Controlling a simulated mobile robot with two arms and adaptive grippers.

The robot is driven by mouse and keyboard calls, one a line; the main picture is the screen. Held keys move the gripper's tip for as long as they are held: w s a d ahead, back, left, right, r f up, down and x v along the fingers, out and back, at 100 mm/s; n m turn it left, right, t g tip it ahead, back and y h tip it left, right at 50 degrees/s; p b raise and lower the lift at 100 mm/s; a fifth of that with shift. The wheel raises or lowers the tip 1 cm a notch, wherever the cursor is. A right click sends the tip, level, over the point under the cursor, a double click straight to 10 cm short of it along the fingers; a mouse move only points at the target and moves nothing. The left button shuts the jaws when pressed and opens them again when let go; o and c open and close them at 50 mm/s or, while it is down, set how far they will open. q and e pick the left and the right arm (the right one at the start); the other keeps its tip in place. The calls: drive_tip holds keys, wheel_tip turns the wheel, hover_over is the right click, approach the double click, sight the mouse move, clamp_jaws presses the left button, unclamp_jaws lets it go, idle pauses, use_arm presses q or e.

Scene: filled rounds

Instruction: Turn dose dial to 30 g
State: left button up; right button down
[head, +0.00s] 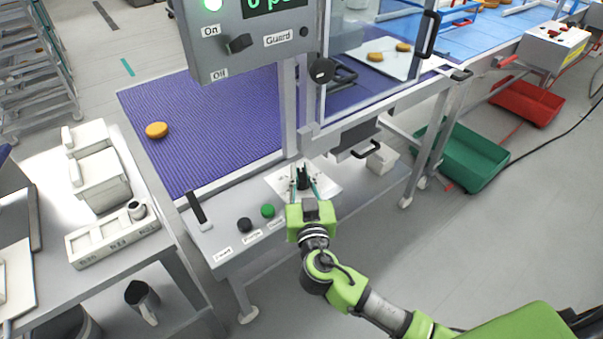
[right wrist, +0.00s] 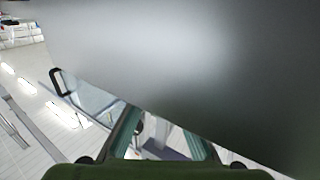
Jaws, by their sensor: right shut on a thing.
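My right gripper (head: 303,184) is at the front shelf of the machine, over a white dial plate (head: 331,184). Its fingers are shut on a dark upright knob (head: 302,176), which I take to be the dose dial. The gripper hides most of the knob and part of the plate; the plate's marks are too small to read, so I cannot tell the setting. In the right wrist view the two greenish fingers of the right gripper (right wrist: 160,140) point away, and a grey surface fills most of the picture. My left gripper is not in view.
A lever (head: 196,208), a black button (head: 244,225) and a green button (head: 267,211) sit left of the gripper. A grey control box (head: 235,60) with a switch hangs above. A golden round (head: 156,130) lies on the blue belt (head: 215,140). A guard door (head: 375,60) stands behind.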

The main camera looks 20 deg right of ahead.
drive_tip(key=shift+d+f+n+y+b, duration=0.15)
drive_tip(key=shift+n+y+b, duration=0.35)
drive_tip(key=shift+y, duration=0.3)
drive_tip(key=shift+n+y+b, duration=0.4)
drive_tip(key=shift+n+y, duration=0.3)
drive_tip(key=shift+y, duration=0.3)
drive_tip(key=n+y, duration=0.1)
drive_tip(key=y, duration=0.1)
drive_tip(key=shift+n+y, duration=0.3)
drive_tip(key=shift+y, duration=0.1)
drive_tip(key=n+g+y, duration=0.1)
drive_tip(key=y, duration=0.1)
drive_tip(key=n+y, duration=0.2)
drive_tip(key=n+g+y+p, duration=0.1)
drive_tip(key=y, duration=0.1)
drive_tip(key=shift+w+r+g, duration=0.1)
drive_tip(key=shift+r+g, duration=0.2)
drive_tip(key=shift+n+g+y, duration=0.6)
drive_tip(key=shift+n+y, duration=0.3)
drive_tip(key=shift+y, duration=0.2)
drive_tip(key=shift+f+n+g+y, duration=0.1)
drive_tip(key=shift+n+g+y, duration=0.9)
drive_tip(key=shift+g+y, duration=0.1)
